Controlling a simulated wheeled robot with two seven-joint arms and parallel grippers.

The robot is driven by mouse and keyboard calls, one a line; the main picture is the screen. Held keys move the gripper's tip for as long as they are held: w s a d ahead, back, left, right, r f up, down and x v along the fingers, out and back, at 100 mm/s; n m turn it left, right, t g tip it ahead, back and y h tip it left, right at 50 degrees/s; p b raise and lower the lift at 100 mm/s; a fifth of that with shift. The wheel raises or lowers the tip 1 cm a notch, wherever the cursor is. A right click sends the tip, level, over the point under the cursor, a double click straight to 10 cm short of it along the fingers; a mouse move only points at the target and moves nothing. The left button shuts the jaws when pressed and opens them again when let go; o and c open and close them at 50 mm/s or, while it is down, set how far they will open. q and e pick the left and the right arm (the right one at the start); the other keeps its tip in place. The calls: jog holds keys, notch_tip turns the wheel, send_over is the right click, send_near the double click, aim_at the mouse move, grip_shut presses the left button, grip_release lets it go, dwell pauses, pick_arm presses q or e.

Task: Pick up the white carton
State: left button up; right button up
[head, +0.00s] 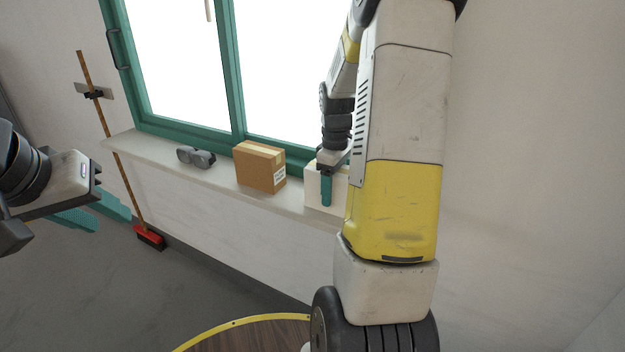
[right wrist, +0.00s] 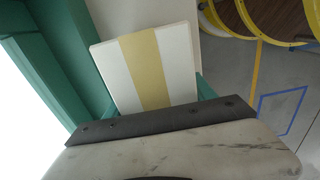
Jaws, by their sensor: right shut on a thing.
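The white carton (head: 312,190) is at the right end of the window sill, partly hidden behind my right arm. In the right wrist view the carton (right wrist: 180,60) shows a white top with a tan tape stripe. My right gripper (head: 328,184) is shut on it, with one teal finger against the side seen in the head view. I cannot tell whether the carton's base touches the sill. My left gripper (head: 95,212) is at the far left, away from the sill, with its teal fingers apart and empty.
A brown cardboard box (head: 260,167) stands on the sill (head: 222,182) left of the carton, with grey goggles (head: 196,157) further left. The green window frame (head: 236,75) rises behind. A red broom (head: 150,238) leans at the left. A yellow-rimmed round table (head: 255,335) is below.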

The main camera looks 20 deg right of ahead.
jog(key=shift+c, duration=0.7)
jog(key=shift+r, duration=0.15)
